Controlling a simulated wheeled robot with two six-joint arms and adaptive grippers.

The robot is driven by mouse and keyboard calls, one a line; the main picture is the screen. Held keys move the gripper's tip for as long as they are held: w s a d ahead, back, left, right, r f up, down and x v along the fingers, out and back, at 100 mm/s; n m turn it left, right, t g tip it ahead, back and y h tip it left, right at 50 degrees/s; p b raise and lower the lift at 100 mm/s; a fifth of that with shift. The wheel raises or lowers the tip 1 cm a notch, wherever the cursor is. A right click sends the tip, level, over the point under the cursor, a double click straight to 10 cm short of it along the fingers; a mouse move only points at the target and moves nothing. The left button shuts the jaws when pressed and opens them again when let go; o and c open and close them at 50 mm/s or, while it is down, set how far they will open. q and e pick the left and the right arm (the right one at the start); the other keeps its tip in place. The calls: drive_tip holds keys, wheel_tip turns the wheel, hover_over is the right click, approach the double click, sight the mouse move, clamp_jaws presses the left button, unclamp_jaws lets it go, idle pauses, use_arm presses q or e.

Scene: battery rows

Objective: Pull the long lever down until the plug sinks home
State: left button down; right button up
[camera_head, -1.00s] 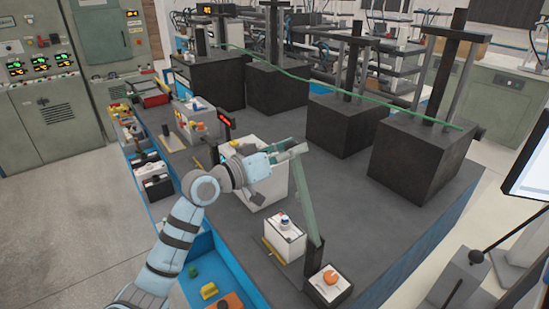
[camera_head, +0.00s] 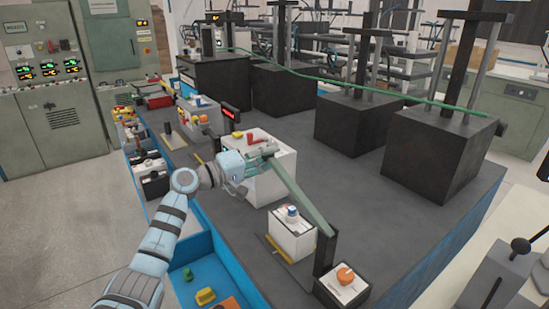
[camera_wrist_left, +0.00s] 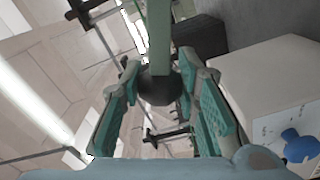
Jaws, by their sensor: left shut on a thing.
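The long green lever (camera_head: 300,198) runs from a dark post (camera_head: 325,252) up and left to my left gripper (camera_head: 250,162). It is tilted well off upright. In the left wrist view the lever (camera_wrist_left: 159,40) ends in a dark ball knob (camera_wrist_left: 160,88), and my left gripper (camera_wrist_left: 160,95) is shut on that knob. A small white box (camera_head: 290,238) stands beside the post, below the lever, with a white and blue piece (camera_head: 292,212) on top that looks like the plug. How deep it sits cannot be told. My right gripper is out of view.
A larger white box (camera_head: 275,178) stands just behind the gripper, with red and yellow parts on top. A box with an orange knob (camera_head: 345,275) is at the post's foot. Large black blocks (camera_head: 435,160) stand behind. The grey bench top (camera_head: 400,225) is clear at right.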

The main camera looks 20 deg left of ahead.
use_arm(q)
wheel_tip(320, 180, down, 9)
drive_tip(key=a+n+b, duration=0.1)
drive_tip(key=n+b, duration=0.3)
drive_tip(key=b, duration=0.1)
drive_tip(key=shift+w, duration=0.4)
drive_tip(key=c, duration=1.6)
unclamp_jaws()
drive_tip(key=shift+f, duration=0.1)
drive_tip(key=shift+c, duration=0.2)
drive_tip(key=o, duration=0.3)
drive_tip(key=shift+o, duration=0.7)
drive_tip(key=shift+w, duration=0.2)
drive_tip(key=v, duration=1.2)
